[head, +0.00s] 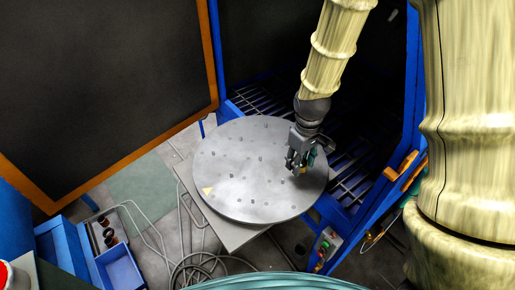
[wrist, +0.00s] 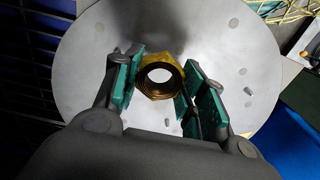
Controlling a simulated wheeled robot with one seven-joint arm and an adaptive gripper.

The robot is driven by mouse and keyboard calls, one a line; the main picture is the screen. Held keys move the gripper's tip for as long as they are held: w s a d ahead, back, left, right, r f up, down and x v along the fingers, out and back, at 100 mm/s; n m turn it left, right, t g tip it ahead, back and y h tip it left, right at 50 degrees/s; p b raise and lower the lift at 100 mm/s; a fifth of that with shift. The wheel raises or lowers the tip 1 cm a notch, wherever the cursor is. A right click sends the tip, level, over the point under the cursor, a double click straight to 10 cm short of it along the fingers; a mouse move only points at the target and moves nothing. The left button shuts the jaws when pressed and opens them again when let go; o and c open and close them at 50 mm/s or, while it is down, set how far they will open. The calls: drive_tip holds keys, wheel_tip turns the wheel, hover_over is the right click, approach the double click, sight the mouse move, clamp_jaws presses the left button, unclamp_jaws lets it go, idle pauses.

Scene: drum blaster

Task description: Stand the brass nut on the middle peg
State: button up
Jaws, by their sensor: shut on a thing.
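The brass nut (wrist: 158,62) is a hexagonal ring, held between the green pads of my gripper (wrist: 163,80) in the wrist view. Its open hole faces the wrist camera. In the head view my gripper (head: 299,163) is over the right part of the round grey disc (head: 235,202), with only a small yellowish bit of the nut showing. The disc carries several short pegs; one peg (head: 260,158) stands near its centre. I cannot tell how far the nut is above the disc, and the spot under it is hidden.
A yellow triangle (head: 208,190) marks the disc's left edge. A blue-framed cabinet opening with a slatted grate (head: 352,186) is behind and right of the disc. A blue bin (head: 120,268), cables and a control box (head: 325,248) are in front. The disc's left part is clear apart from pegs.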

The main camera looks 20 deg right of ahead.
drive_tip(key=w+a+p, duration=0.1)
drive_tip(key=a, duration=0.1)
drive_tip(key=w+a+r, duration=0.1)
drive_tip(key=shift+w+a+p, duration=0.2)
drive_tip(key=shift+a+p, duration=0.2)
drive_tip(key=p, duration=0.2)
hover_over(260, 156)
drive_tip(key=d, duration=0.1)
drive_tip(key=shift+s+d+f, duration=0.1)
drive_tip(key=shift+s+f, duration=0.15)
drive_tip(key=shift+f, duration=0.25)
drive_tip(key=shift+s+d+f, duration=0.1)
drive_tip(key=shift+s+f, duration=0.1)
drive_tip(key=shift+f, duration=0.25)
drive_tip(key=shift+w+a+r+p, duration=0.2)
drive_tip(key=shift+a+p, duration=0.2)
drive_tip(key=shift+a, duration=0.2)
drive_tip(key=shift+w+a+f, duration=0.1)
drive_tip(key=shift+w+f, duration=0.2)
drive_tip(key=shift+f, duration=0.2)
drive_tip(key=shift+w+f+p, duration=0.1)
drive_tip(key=shift+f+p, duration=0.25)
drive_tip(key=shift+p, duration=0.1)
drive_tip(key=shift+s+f+p, duration=0.2)
drive_tip(key=shift+f+p, duration=0.4)
drive_tip(key=shift+f, duration=0.3)
drive_tip(key=shift+w+f, duration=0.1)
drive_tip(key=shift+f, duration=0.25)
drive_tip(key=shift+f, duration=0.1)
